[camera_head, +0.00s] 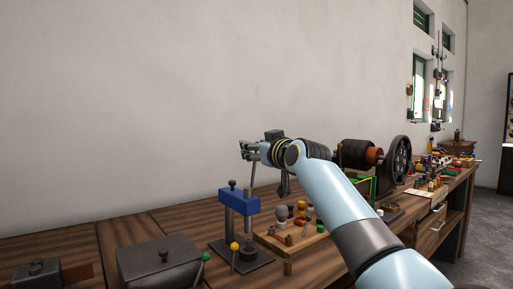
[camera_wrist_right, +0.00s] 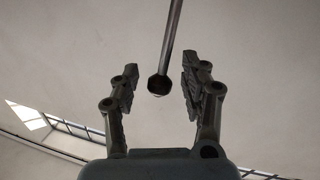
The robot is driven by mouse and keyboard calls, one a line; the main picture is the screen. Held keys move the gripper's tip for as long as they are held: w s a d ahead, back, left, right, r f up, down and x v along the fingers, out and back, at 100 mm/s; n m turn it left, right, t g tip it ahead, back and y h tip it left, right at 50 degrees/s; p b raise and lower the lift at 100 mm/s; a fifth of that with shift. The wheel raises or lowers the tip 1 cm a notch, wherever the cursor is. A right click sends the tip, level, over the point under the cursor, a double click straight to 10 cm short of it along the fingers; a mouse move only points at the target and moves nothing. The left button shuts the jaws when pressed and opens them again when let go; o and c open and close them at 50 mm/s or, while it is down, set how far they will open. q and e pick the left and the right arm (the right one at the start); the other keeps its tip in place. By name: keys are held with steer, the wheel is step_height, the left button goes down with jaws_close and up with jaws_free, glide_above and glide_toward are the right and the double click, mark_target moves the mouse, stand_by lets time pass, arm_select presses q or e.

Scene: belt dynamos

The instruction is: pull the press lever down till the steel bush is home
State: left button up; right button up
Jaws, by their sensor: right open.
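The press (camera_head: 239,203) stands on the bench with a blue head on grey columns over a dark base. Its lever (camera_head: 252,175) is a thin rod rising steeply from the head towards my right gripper (camera_head: 247,150). In the right wrist view the lever (camera_wrist_right: 172,38) comes in from the top, and its round dark end lies between the two open fingers (camera_wrist_right: 160,75). A gap shows on both sides, so the fingers are not closed on it. I cannot make out the steel bush. My left gripper is out of view.
A grey lidded box (camera_head: 158,258) stands left of the press. Pins with green (camera_head: 206,256) and yellow (camera_head: 234,246) heads stand in front. A wooden tray (camera_head: 293,244) of small parts is to the right, below my arm. A dynamo with a wheel (camera_head: 398,162) stands further back.

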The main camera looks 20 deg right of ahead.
jaws_close()
